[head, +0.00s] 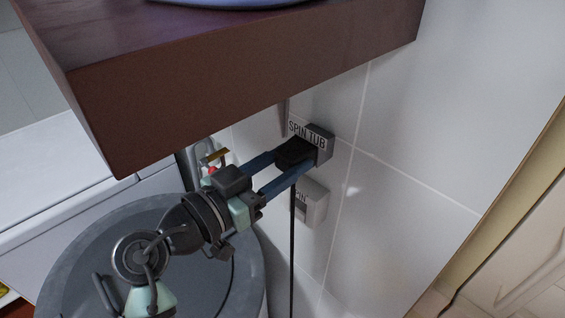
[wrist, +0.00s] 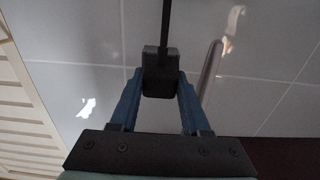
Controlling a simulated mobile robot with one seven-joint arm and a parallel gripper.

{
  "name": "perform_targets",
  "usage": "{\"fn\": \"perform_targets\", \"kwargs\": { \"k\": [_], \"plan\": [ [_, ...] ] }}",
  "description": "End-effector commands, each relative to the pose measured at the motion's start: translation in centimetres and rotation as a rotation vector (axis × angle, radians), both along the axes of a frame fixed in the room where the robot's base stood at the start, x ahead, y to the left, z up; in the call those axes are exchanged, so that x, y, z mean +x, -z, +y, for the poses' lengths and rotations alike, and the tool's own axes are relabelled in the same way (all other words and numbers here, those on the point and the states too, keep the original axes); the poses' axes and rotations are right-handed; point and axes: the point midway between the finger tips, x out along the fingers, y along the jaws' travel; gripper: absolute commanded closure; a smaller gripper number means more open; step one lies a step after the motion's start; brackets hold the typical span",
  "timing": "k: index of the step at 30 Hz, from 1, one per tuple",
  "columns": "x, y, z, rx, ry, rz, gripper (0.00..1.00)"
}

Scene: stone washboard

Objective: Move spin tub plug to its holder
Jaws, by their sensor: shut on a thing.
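The spin tub plug (head: 293,152) is a black block with a black cord hanging straight down from it. My gripper (head: 296,162) is shut on it, with one blue finger on each side. In the wrist view the plug (wrist: 160,84) sits between the two fingers, and its cord runs up out of the picture. A grey wall box (head: 325,148) labelled "SPIN TUB" is right at the plug's far end. The plug covers much of its front, so I cannot tell whether the plug is in it or only against it.
Below is a second, lighter wall box (head: 316,208) with a partly hidden label. A brown wooden counter (head: 250,95) overhangs above my gripper. A grey round tub lid (head: 85,260) lies below my arm. A pipe (wrist: 211,72) runs near the fingers. The tiled wall to the right is clear.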

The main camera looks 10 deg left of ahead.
Motion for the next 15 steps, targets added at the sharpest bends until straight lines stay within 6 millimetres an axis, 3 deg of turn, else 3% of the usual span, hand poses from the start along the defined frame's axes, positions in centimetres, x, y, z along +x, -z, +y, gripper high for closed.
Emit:
{"fn": "perform_targets", "kwargs": {
  "k": [4,5,9,10,15],
  "plan": [
    [0.11,-0.12,-0.20,-0.001,0.003,-0.002,1.00],
    [0.11,-0.13,-0.20,0.000,0.003,-0.002,0.48],
    [0.09,-0.11,-0.18,0.000,0.002,-0.002,0.23],
    [0.09,-0.11,-0.17,0.000,0.002,-0.002,0.18],
    [0.07,-0.09,-0.13,0.000,0.002,-0.002,0.18]
  ]
}}
